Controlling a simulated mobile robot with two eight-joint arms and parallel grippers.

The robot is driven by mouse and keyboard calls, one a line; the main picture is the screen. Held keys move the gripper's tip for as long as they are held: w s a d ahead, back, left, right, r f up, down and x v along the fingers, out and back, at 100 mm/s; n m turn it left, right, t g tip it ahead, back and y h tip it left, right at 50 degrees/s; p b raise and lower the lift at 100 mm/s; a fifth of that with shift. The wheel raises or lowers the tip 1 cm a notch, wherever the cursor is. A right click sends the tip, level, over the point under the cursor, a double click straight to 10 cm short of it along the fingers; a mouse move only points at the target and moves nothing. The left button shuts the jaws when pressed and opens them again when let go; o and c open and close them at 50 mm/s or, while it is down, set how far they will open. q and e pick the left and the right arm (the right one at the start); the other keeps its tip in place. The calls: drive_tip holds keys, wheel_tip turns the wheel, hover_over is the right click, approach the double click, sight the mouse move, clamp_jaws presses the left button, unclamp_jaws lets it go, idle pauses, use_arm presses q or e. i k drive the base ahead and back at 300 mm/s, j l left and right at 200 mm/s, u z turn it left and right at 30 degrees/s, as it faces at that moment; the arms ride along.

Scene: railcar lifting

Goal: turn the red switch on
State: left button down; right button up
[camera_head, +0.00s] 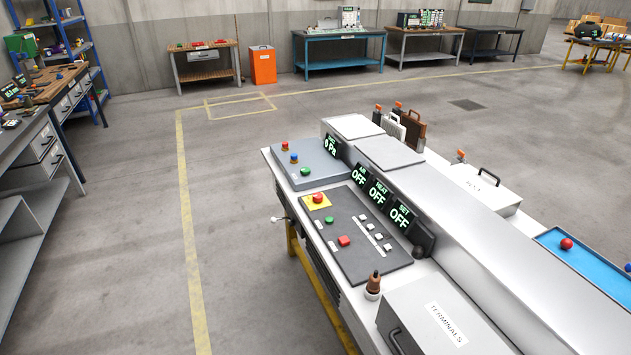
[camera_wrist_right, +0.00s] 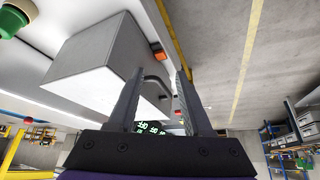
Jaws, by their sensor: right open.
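On the dark panel (camera_head: 362,232) of the console in the head view are a red push button on a yellow plate (camera_head: 318,205), a green button (camera_head: 328,220) and a red square switch (camera_head: 344,240). A red-topped knob (camera_head: 285,147) stands on the grey panel behind. I cannot tell which red control is the named switch. The displays (camera_head: 379,192) above the dark panel read OFF. My right gripper (camera_wrist_right: 160,72) is open and empty in the right wrist view, in front of a grey box (camera_wrist_right: 92,66). My left gripper is not in view.
A grey box labelled TERMINALS (camera_head: 440,318) stands at the console's near end, beside a brown knob (camera_head: 374,284). A blue tray (camera_head: 590,270) with a red ball lies at right. Workbenches (camera_head: 338,50) line the back wall. The floor left of the console is clear.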

sight(317, 197)
drive_tip(key=i+j+z, duration=0.15)
drive_tip(key=i+j, duration=0.75)
drive_tip(key=i+j+z, duration=0.2)
drive_tip(key=i+j, duration=0.65)
drive_tip(key=j, duration=0.15)
